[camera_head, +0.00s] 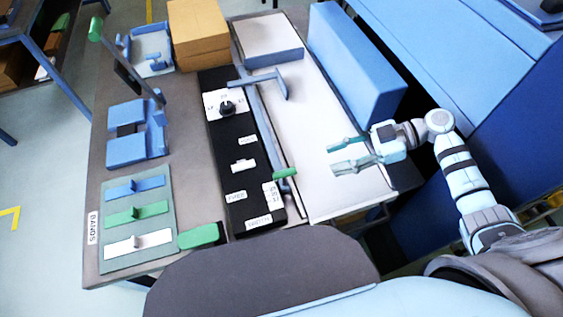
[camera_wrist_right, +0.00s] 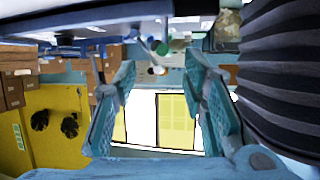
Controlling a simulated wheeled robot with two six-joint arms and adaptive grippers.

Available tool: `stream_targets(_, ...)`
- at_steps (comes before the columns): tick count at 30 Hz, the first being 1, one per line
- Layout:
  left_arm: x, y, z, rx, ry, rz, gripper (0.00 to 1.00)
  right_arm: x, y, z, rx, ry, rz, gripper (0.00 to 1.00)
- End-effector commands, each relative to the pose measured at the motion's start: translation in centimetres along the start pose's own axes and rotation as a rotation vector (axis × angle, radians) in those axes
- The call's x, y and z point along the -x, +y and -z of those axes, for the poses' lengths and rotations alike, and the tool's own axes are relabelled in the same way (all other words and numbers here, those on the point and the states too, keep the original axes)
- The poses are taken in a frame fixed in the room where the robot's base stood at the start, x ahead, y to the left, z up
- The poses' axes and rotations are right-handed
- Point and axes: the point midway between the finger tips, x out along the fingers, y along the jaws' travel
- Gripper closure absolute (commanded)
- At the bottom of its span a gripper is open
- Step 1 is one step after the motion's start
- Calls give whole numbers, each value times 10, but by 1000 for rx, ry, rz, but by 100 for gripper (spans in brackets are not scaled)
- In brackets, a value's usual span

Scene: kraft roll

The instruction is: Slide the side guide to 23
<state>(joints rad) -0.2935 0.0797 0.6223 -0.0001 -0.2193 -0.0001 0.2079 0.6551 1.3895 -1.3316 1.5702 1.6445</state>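A long blue rail (camera_head: 262,122) runs along the left edge of the white bed (camera_head: 335,185), with a blue bracket (camera_head: 268,83) at its far end. A green handle (camera_head: 285,174) sits near its near end. I cannot tell for sure which part is the side guide, and its scale is not readable. My right gripper (camera_head: 345,156) is over the white bed, right of the green handle and apart from it, pointing left. Its fingers are spread and empty, as the right wrist view (camera_wrist_right: 160,85) also shows. My left gripper is out of view.
A black panel (camera_head: 243,200) with a knob (camera_head: 227,108) and white labels lies left of the rail. A large blue block (camera_head: 355,62) stands right of the bed. Blue, green and white sliders (camera_head: 136,213) are at the left, with brown boxes (camera_head: 198,30) at the back.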

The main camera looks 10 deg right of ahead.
Motion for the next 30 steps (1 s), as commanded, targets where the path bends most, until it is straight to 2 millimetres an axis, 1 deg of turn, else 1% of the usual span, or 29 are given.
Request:
stream_targets(2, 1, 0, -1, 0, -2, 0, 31, -15, 0, 2, 3, 5, 8, 61)
stream_targets(9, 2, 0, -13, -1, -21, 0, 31, -80, 0, 4, 7, 10, 12, 61)
stream_targets(15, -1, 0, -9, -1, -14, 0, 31, -120, 0, 4, 7, 10, 8, 61)
stream_targets(18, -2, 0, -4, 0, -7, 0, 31, -132, -1, 3, 6, 9, 7, 61)
stream_targets(21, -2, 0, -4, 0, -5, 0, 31, -139, -1, 3, 6, 8, 6, 61)
stream_targets(29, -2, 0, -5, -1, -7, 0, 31, -141, -1, 3, 7, 7, 5, 61)
stream_targets(30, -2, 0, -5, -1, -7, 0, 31, -141, -1, 3, 7, 7, 5, 64)
